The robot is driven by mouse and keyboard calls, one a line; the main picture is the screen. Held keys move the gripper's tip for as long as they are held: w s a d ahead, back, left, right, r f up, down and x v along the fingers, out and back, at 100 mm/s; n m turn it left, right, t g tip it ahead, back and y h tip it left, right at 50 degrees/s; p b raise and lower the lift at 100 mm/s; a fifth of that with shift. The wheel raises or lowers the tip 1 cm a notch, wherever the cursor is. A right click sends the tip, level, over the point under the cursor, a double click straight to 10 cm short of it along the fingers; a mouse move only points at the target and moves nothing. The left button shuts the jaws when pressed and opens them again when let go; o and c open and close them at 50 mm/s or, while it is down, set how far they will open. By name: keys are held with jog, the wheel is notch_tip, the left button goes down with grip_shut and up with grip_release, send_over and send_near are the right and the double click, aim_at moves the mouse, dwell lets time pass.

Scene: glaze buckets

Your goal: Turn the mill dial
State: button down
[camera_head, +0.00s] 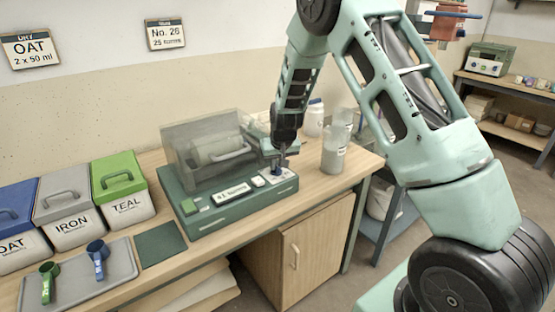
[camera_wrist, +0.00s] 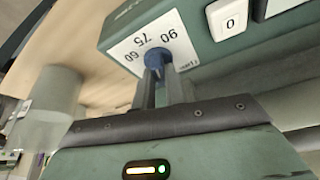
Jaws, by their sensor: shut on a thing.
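The mill (camera_head: 215,205) is a green machine with a clear cover over a drum, standing on the wooden bench. Its blue dial (camera_wrist: 157,57) sits on a white scale plate (camera_wrist: 180,38) marked 60, 75 and 90, upside down in the wrist view. My gripper (camera_wrist: 158,75) is shut on the dial, its two fingers on either side of it. In the head view my gripper (camera_head: 280,162) is at the right end of the mill's front panel and mostly hides the dial. The exact dial setting cannot be read.
A white button marked 0 (camera_wrist: 229,19) is close beside the dial plate. A clear jar (camera_head: 334,155) and a white bottle (camera_head: 314,118) stand right of the mill. Lidded bins (camera_head: 122,205) and a grey tray (camera_head: 75,285) with scoops are at left.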

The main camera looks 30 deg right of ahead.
jog(key=m+h+p, duration=0.1)
jog(key=m+p, duration=0.1)
jog(key=m, duration=0.1)
jog(key=shift+a+r, duration=0.15)
jog(key=shift+w+m+g+h+p, duration=0.1)
jog(key=shift+m+g+h+p, duration=0.3)
jog(key=shift+m+p, duration=0.4)
jog(key=c, duration=1.4)
grip_release()
jog(key=shift+c, duration=0.2)
jog(key=v, duration=1.7)
